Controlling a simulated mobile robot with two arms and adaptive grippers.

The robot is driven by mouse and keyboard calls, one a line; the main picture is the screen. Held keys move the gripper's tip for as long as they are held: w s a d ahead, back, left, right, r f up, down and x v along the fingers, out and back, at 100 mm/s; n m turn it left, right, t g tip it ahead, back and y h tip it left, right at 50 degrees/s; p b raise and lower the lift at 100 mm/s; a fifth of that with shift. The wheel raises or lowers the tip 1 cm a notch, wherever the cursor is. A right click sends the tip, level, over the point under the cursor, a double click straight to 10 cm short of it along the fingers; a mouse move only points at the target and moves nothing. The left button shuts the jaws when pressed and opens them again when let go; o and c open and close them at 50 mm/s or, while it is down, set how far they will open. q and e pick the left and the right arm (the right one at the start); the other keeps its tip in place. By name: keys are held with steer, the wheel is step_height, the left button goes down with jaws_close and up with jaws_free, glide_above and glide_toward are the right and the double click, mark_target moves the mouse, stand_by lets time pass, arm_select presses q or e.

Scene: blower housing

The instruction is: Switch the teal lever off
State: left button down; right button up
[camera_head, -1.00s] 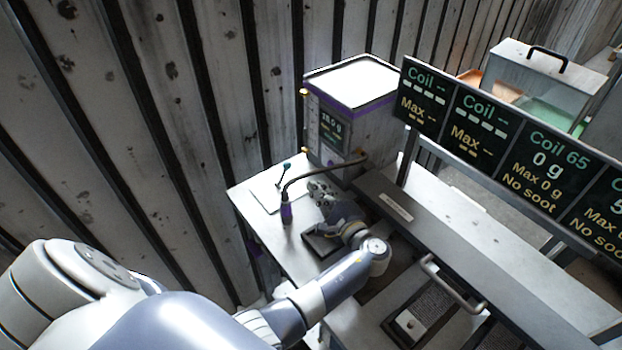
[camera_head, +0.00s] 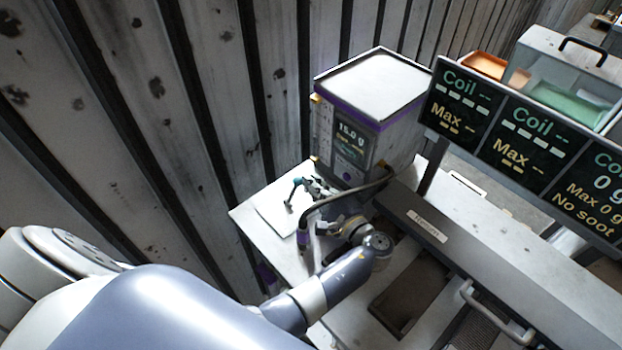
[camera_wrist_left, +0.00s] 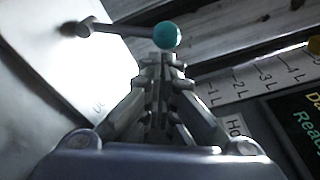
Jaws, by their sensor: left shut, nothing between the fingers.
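The lever is a thin grey rod with a teal ball knob (camera_wrist_left: 166,35), mounted on a pale plate (camera_wrist_left: 95,75). In the left wrist view the rod lies across the picture, with its pivot at the left and the knob at the right. My left gripper (camera_wrist_left: 160,60) is shut and empty, its tips right at the knob; I cannot tell whether they touch. My right gripper is not in view.
A bent dark hose (camera_head: 345,192) with a purple end arches close over my left gripper. A grey box with a screen (camera_head: 350,140) stands behind it. Dark coil displays (camera_head: 465,95) and a metal housing (camera_head: 440,235) lie to the right. A ribbed wall (camera_head: 190,110) rises at the left.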

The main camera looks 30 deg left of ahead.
arm_select(q)
steer(key=shift+s+d+r, duration=0.1)
steer(key=shift+d, duration=0.05)
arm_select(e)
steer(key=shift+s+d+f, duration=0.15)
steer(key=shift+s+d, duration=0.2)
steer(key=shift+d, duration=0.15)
arm_select(q)
steer(key=shift+s+r+n+b, duration=0.15)
steer(key=shift+r+n+b, duration=0.15)
steer(key=shift+n, duration=0.1)
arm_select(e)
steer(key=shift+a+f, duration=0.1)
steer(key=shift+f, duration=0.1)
